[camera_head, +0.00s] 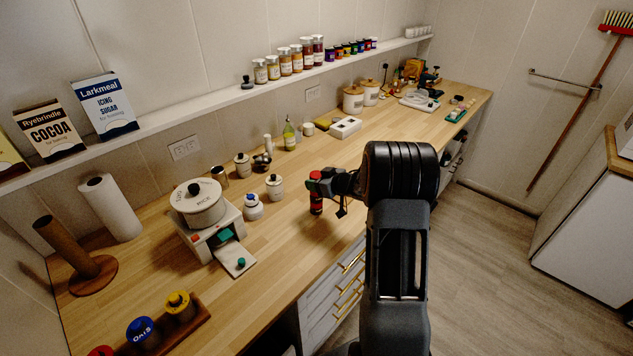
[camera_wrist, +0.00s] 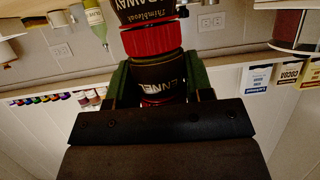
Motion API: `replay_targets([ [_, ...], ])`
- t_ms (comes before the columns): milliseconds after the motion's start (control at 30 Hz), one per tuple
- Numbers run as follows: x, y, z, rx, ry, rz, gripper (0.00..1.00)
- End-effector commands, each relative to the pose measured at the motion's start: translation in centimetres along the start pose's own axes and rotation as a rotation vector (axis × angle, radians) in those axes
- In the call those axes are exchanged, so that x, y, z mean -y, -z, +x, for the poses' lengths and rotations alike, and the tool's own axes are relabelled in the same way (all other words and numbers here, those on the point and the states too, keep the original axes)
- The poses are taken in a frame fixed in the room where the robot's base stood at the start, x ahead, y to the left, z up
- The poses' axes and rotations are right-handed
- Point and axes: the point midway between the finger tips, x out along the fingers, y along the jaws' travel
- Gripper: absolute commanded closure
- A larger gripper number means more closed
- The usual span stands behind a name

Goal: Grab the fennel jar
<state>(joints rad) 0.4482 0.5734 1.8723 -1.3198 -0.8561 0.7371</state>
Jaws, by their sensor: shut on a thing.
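My gripper (camera_head: 320,186) is shut on the fennel jar (camera_wrist: 160,75), whose dark label is partly readable in the wrist view between the two green-edged fingers (camera_wrist: 160,88). That view is upside down. A second jar, the caraway jar (camera_wrist: 148,14), has a red lid (camera_wrist: 150,41) and lies in line directly beneath the fennel jar, as if stacked. In the head view the red-lidded jar (camera_head: 316,207) shows below my gripper near the counter's front part. My gripper hides most of the fennel jar there. I cannot tell whether the jars touch each other.
On the wooden counter (camera_head: 300,250) stand a white kitchen scale with a pot (camera_head: 198,204), several small white canisters (camera_head: 274,186) and a green bottle (camera_head: 289,135). Spice jars line the wall shelf (camera_head: 215,103). Bare counter lies left of and in front of the gripper.

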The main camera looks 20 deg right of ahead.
Motion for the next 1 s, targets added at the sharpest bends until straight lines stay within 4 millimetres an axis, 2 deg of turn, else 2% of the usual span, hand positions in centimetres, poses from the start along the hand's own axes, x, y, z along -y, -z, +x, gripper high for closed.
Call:
replay_targets([
  [33,0.0,0.0,0.0,0.0,0.0,0.0,0.61],
  [200,0.0,0.0,0.0,0.0,0.0,0.0,0.76],
  [533,0.0,0.4,-0.1,-0.001,0.0,-0.001,0.76],
  [667,0.0,1.6,-0.6,-0.002,-0.001,-0.004,0.76],
  [733,0.0,2.8,-1.1,-0.004,-0.002,-0.005,0.76],
  [1000,-1.1,6.3,-7.5,-0.003,-0.006,-0.004,0.76],
])
